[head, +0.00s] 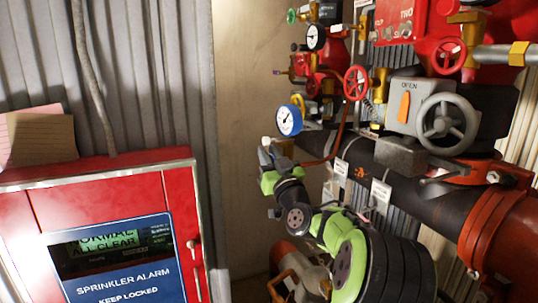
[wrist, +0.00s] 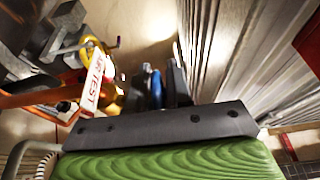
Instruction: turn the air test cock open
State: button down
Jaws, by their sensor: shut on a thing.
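In the wrist view my gripper (wrist: 163,88) has its dark fingers closed around a narrow blue piece (wrist: 156,86). This looks like the lever of the air test cock. The fingers hide most of it, and I cannot make out the cock's body or its angle. A white tag with red lettering ending in "TEST" (wrist: 92,82) hangs just left of the fingers. In the head view my gripper (head: 274,153) is at the left end of the pipework, below a blue-rimmed gauge (head: 289,120). The held piece is not clear there.
A large dark pipe (head: 395,185) with a grey handwheel (head: 447,119) and an orange "OPEN" pointer (head: 404,106) lies right of my gripper. A red sprinkler alarm cabinet (head: 180,215) stands at the left. Red handwheels (head: 356,83) and small gauges crowd above. Bare wall (head: 242,120) is behind.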

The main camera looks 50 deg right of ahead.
jog(key=g+y+p, duration=0.1)
jog(key=g+p, duration=0.1)
jog(key=p, duration=0.1)
jog(key=shift+w+p, duration=0.15)
jog(key=shift+p, duration=0.2)
jog(key=g+y+p, duration=0.1)
jog(key=g+p, duration=0.1)
jog(key=p, duration=0.1)
jog(key=shift+f+y, duration=0.15)
jog(key=shift+y, duration=0.15)
jog(key=g+p, duration=0.1)
jog(key=g+y+p, duration=0.1)
jog(key=p, duration=0.1)
jog(key=shift+f, duration=0.3)
jog(key=shift+f+g+y+p, duration=0.3)
jog(key=shift+g+y+p, duration=0.1)
jog(key=shift+g+p, duration=0.4)
jog(key=c, duration=1.4)
grip_release()
